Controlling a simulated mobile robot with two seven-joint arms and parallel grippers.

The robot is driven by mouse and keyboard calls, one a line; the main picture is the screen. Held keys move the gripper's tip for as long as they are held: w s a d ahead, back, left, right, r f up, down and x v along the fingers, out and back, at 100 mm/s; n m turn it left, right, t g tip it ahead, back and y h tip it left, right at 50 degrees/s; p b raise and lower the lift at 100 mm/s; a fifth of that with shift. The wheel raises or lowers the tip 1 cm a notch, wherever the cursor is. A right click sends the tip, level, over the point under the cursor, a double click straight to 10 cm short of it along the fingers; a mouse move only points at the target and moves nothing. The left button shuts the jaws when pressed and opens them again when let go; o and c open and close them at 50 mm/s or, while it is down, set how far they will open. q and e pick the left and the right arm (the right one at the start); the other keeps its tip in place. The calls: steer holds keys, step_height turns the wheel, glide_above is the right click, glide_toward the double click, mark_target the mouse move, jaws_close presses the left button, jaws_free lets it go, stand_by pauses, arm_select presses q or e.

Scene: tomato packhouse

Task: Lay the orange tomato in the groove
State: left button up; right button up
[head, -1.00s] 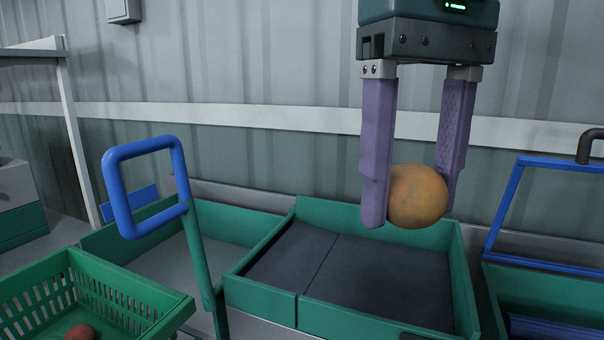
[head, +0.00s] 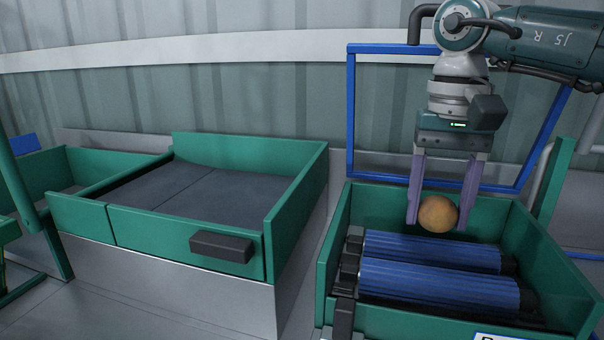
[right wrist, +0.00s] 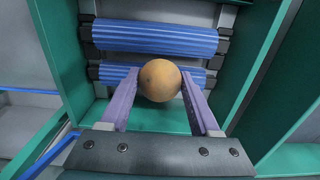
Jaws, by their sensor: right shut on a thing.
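The orange tomato (head: 438,214) is held between the purple fingers of my right gripper (head: 440,208). It hangs above the back part of a green bin with two blue ribbed rollers, the back roller (head: 432,252) and the front roller (head: 440,286). The groove is the gap between these rollers. In the right wrist view the tomato (right wrist: 160,80) sits between the fingertips (right wrist: 160,98) and covers part of the nearer blue roller (right wrist: 112,74); the farther roller (right wrist: 155,38) lies beyond it. My left gripper is not in view.
The roller bin has green walls (head: 325,262) and a blue frame (head: 351,120) standing behind it. To its left is a green-walled tray (head: 190,232) with a dark grey floor and a black handle (head: 221,247). A corrugated wall closes off the back.

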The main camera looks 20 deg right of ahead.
steer(key=shift+s+d+f, duration=0.15)
steer(key=shift+d+f, duration=0.35)
steer(key=shift+f, duration=0.25)
step_height(320, 180, down, 4)
steer(key=b, duration=0.3)
steer(key=shift+r, duration=0.3)
steer(key=shift+f+b, duration=0.45)
steer(key=shift+f, duration=0.05)
steer(key=o, duration=1)
steer(key=shift+c, duration=0.4)
steer(key=shift+c, duration=1.3)
steer(key=shift+r, duration=0.15)
